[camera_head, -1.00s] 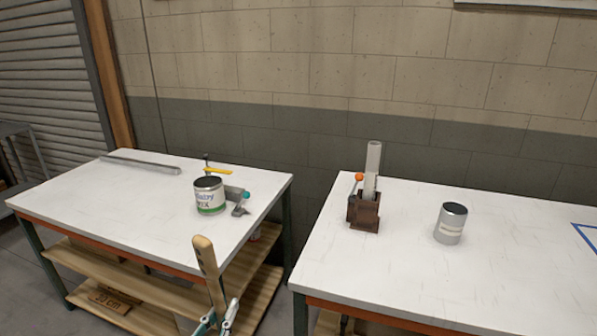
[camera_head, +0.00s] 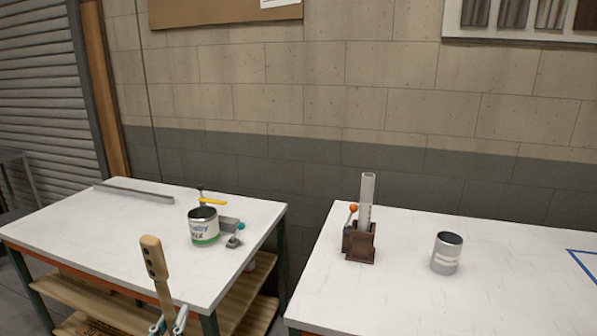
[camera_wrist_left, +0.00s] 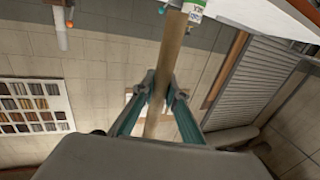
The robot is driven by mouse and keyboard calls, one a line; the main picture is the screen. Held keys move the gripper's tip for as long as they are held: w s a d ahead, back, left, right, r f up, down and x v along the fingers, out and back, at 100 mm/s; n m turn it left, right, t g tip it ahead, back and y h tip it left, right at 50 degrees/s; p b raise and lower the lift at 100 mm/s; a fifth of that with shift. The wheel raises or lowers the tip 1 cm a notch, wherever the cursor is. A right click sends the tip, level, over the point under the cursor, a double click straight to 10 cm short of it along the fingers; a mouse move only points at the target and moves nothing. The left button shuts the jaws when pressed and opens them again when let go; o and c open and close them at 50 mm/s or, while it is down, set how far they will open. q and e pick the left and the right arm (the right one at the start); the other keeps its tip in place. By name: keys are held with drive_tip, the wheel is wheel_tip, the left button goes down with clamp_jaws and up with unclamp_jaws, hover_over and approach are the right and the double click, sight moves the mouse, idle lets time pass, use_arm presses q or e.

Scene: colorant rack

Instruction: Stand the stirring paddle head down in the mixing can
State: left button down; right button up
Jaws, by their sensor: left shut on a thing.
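My left gripper (camera_head: 168,325) is at the bottom edge of the head view, shut on the wooden stirring paddle (camera_head: 153,257). The paddle stands nearly upright, leaning a little left, its wider end with dark holes at the top. In the left wrist view the paddle (camera_wrist_left: 174,45) passes between the fingers of the gripper (camera_wrist_left: 160,90). A white and green labelled can (camera_head: 203,228), its label seeming to end in "IX", stands open-topped on the left table, behind and right of the paddle. The paddle is apart from it. My right gripper is not in view.
Beside the labelled can are a yellow-handled tool (camera_head: 212,201) and a grey clamp-like object (camera_head: 232,226). A metal bar (camera_head: 135,194) lies at the back of the left table (camera_head: 90,225). The right table (camera_head: 400,300) holds a brown holder (camera_head: 360,247) with a clear tube and a grey can (camera_head: 447,253).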

use_arm(q)
drive_tip(key=w+r, duration=0.2)
drive_tip(key=w, duration=0.1)
drive_tip(key=shift+w+r, duration=0.2)
drive_tip(key=shift+r, duration=0.15)
drive_tip(key=m, duration=0.9)
